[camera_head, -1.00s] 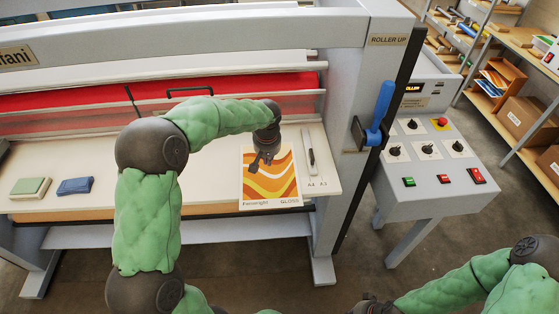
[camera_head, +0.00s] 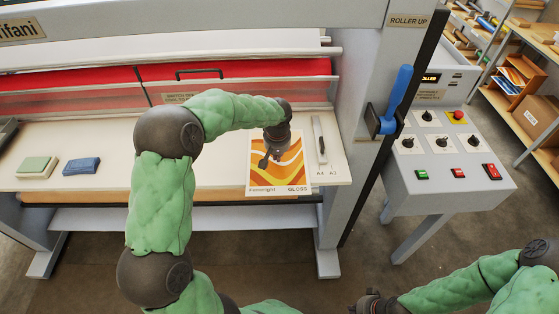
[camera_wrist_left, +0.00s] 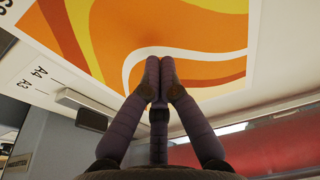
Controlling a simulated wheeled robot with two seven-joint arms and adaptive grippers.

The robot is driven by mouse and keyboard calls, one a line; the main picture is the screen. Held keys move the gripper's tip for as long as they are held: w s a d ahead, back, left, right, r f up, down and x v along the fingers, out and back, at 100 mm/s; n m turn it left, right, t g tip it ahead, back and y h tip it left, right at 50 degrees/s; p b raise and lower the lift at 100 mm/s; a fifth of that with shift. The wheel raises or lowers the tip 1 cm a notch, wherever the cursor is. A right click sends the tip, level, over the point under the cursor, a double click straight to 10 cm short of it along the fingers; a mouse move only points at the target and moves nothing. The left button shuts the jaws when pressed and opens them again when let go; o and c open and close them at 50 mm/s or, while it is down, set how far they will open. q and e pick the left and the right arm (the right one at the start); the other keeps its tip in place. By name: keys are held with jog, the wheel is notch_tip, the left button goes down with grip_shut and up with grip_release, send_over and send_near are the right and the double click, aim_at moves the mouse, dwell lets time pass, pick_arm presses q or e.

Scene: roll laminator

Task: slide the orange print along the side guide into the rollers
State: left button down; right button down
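The orange print (camera_head: 294,172), with wavy orange, yellow and white bands, lies flat at the right end of the pale feed table. Its front edge reaches the table's front edge. The side guide (camera_head: 319,135), a slim grey metal bar, lies just right of the print, with a narrow gap. My left gripper (camera_head: 270,161) points down over the print. In the left wrist view its fingertips (camera_wrist_left: 160,66) are together at the print's face (camera_wrist_left: 205,45); firm contact cannot be told. The red roller area (camera_head: 240,73) is behind the table. My right gripper (camera_head: 372,302) is partly cut off at the bottom edge.
A green block (camera_head: 37,167) and a blue block (camera_head: 82,165) lie at the table's left. A blue lever (camera_head: 396,98) is on the right side frame. A control console (camera_head: 450,150) with knobs and buttons stands right of it. The middle of the table is clear beneath my left arm.

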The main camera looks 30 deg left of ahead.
aim_at(289, 155)
pick_arm(q)
jog(key=shift+f+b, duration=0.75)
jog(key=shift+f, duration=0.2)
jog(key=shift+s+d+f+b, duration=0.1)
jog(key=shift+s+f+b, duration=0.1)
jog(key=shift+f+b, duration=0.15)
dwell(1.8)
jog(key=shift+w+d+r, duration=0.1)
jog(key=shift+w+d, duration=0.45)
jog(key=shift+d, duration=0.35)
jog(key=shift+w+d, duration=0.5)
jog(key=shift+d, duration=0.35)
jog(key=shift+w+a+r, duration=0.1)
jog(key=shift+w+a, duration=0.15)
jog(key=shift+w, duration=0.15)
jog(key=shift+w+a, duration=0.4)
jog(key=shift+w, duration=0.35)
jog(key=shift+w+a, duration=0.35)
jog(key=shift+w, duration=0.35)
